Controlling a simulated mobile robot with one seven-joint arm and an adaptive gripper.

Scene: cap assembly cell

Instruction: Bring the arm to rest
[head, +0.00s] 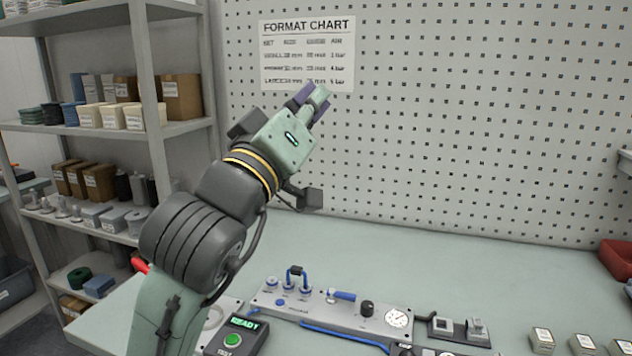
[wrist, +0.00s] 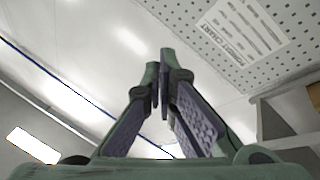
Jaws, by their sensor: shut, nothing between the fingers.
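My gripper (head: 313,96) is raised well above the bench in the head view, in front of the pegboard wall and just below the format chart (head: 307,52). It points up and to the right. In the wrist view my gripper (wrist: 162,88) shows its two fingers meeting at the tips, with nothing held between them. The wrist view looks up past the fingers at the ceiling, with the format chart (wrist: 240,32) at the upper right.
The green bench (head: 470,268) lies below. On it stand a panel with a gauge (head: 398,318), a box with a lit READY display (head: 237,335) and several small labelled blocks (head: 583,344). A loaded shelf rack (head: 190,138) stands at left. A red bin (head: 617,258) sits at right.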

